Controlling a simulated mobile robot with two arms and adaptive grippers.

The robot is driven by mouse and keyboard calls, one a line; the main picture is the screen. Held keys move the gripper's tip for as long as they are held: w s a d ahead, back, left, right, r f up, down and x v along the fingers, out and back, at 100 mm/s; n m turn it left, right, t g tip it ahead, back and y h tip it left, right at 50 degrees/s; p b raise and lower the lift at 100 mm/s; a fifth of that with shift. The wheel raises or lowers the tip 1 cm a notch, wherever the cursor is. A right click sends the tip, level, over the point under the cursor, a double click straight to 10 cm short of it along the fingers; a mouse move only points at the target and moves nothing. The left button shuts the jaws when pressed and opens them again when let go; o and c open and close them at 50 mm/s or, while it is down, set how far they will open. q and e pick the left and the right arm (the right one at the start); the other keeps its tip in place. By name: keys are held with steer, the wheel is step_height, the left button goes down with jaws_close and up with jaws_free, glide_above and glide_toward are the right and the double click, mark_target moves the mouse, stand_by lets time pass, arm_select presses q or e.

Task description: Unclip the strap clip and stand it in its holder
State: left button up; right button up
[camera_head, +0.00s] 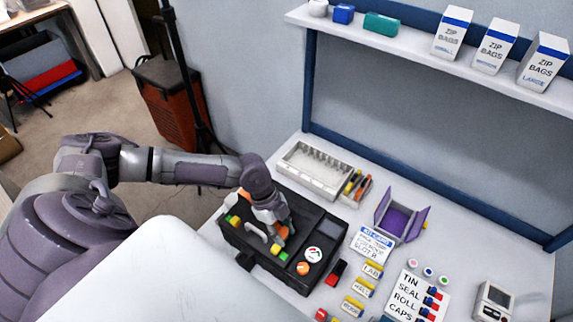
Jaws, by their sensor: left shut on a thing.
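My left gripper (276,232) reaches down over a black case (238,245) on the white table. It is shut on a small orange piece, seen partly between the fingers, which may be the strap clip. The fingers hide much of this piece, so I cannot tell whether it is still fastened to the case. The case has yellow, green and orange parts, a grey handle and a round white dial (313,254). I cannot tell which thing is the clip's holder. My right gripper is not in view.
Behind the case is a white divided tray (303,170), with orange-handled tools (356,186) beside it.

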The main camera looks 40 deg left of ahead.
arm_select(q)
steer(key=a, duration=0.4)
steer(key=a+b, duration=0.1)
steer(key=a, duration=0.7)
steer(key=shift+s+a+f+b, duration=0.1)
steer(key=shift+s+f+b, duration=0.15)
steer(key=shift+b, duration=0.15)
steer(key=shift+a+r, duration=0.2)
steer(key=shift+a, duration=0.25)
steer(key=shift+a, duration=0.1)
steer(key=a+b, duration=0.4)
steer(key=a, duration=0.8)
steer(key=shift+a, duration=0.3)
steer(key=shift+w+r, duration=0.1)
